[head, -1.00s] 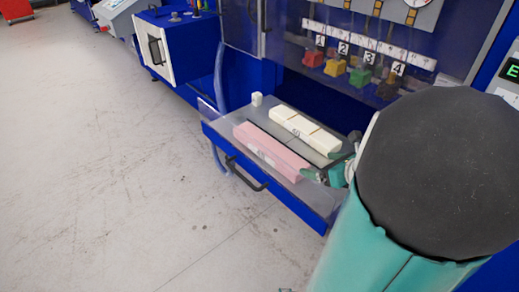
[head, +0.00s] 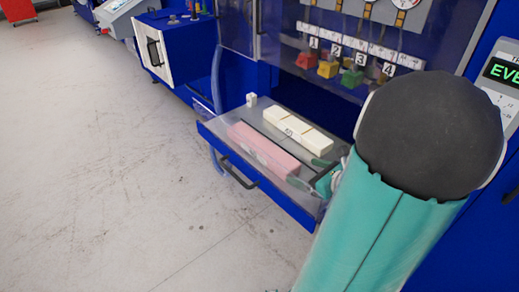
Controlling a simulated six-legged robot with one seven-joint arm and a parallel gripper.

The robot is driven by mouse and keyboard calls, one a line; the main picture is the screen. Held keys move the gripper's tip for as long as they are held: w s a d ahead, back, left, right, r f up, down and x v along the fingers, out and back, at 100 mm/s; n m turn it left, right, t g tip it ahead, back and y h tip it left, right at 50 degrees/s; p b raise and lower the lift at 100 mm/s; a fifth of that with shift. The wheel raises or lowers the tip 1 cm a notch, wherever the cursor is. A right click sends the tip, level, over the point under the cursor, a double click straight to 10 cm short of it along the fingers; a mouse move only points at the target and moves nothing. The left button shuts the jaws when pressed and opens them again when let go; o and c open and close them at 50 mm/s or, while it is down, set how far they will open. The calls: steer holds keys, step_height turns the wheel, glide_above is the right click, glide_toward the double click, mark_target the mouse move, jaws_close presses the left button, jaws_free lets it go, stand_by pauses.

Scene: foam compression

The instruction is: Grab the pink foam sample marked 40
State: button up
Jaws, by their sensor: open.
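The pink foam sample (head: 264,150) is a long block lying on the left front part of the open drawer tray. Its marking is too small to read now. A cream foam block (head: 297,131) with a dark number label lies behind it, roughly parallel. My gripper (head: 306,175) is at the right end of the tray, by the right end of the pink block. Its green fingers are spread apart, with nothing seen between them. Whether a finger touches the pink block cannot be told. My arm hides the tray's right end.
The blue drawer (head: 258,186) has a clear rim and a black handle (head: 238,173) in front. Coloured blocks (head: 328,69) numbered 1 to 4 are behind in the machine. The floor at left is clear.

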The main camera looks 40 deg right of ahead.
mark_target(282, 162)
steer(key=x, duration=1.1)
steer(key=shift+d+r, duration=0.1)
steer(key=shift+r, duration=0.05)
steer(key=c, duration=1)
steer(key=shift+r, duration=0.1)
steer(key=shift+c, duration=0.2)
